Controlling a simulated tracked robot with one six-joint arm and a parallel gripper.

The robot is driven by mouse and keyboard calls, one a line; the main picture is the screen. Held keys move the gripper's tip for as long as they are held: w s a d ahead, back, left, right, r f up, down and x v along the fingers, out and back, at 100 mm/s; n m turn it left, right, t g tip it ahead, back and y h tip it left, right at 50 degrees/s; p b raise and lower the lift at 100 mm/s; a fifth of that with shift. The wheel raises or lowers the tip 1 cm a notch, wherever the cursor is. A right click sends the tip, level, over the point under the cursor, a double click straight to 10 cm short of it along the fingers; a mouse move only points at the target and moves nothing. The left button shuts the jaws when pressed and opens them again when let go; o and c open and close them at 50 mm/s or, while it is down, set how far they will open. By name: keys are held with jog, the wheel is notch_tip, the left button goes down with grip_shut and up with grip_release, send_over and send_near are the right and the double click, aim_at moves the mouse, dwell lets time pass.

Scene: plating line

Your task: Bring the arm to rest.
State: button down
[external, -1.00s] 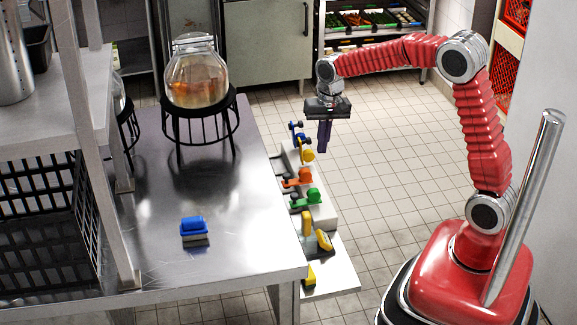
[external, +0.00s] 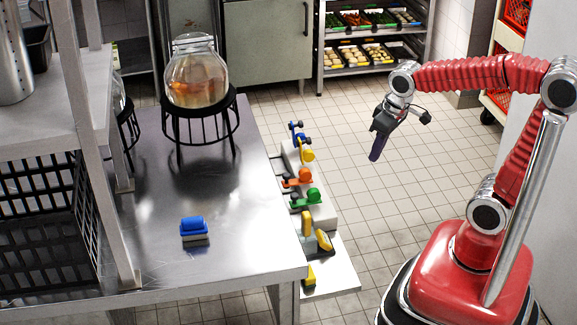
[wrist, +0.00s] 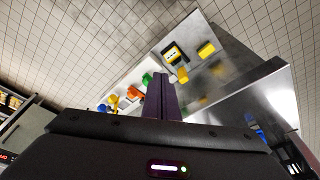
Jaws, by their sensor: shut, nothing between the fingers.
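My red arm is raised on the right in the external view, bent at the elbow. My gripper (external: 376,152) hangs over the open tiled floor, tilted down, to the right of the low shelf with the coloured items and clear of it. Its dark purple fingers are shut with nothing between them. In the wrist view, the closed fingers (wrist: 165,98) show at the centre, with the floor and the low shelf beyond them.
A metal table (external: 150,255) holds a glass jar (external: 196,75) on a black stand and a blue brush (external: 194,228). A low shelf (external: 335,275) with several coloured items runs along the table's right side. A rack of food trays (external: 372,50) stands behind. The middle floor is clear.

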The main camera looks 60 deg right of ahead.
jog(key=s+a+r+n+t, duration=0.1)
jog(key=s+a+r+t, duration=0.1)
jog(key=s+r, duration=0.2)
jog(key=s, duration=0.3)
jog(key=shift+s+a+r+t, duration=0.15)
jog(key=shift+s+r+t, duration=0.15)
jog(key=shift+t, duration=0.1)
dwell(1.2)
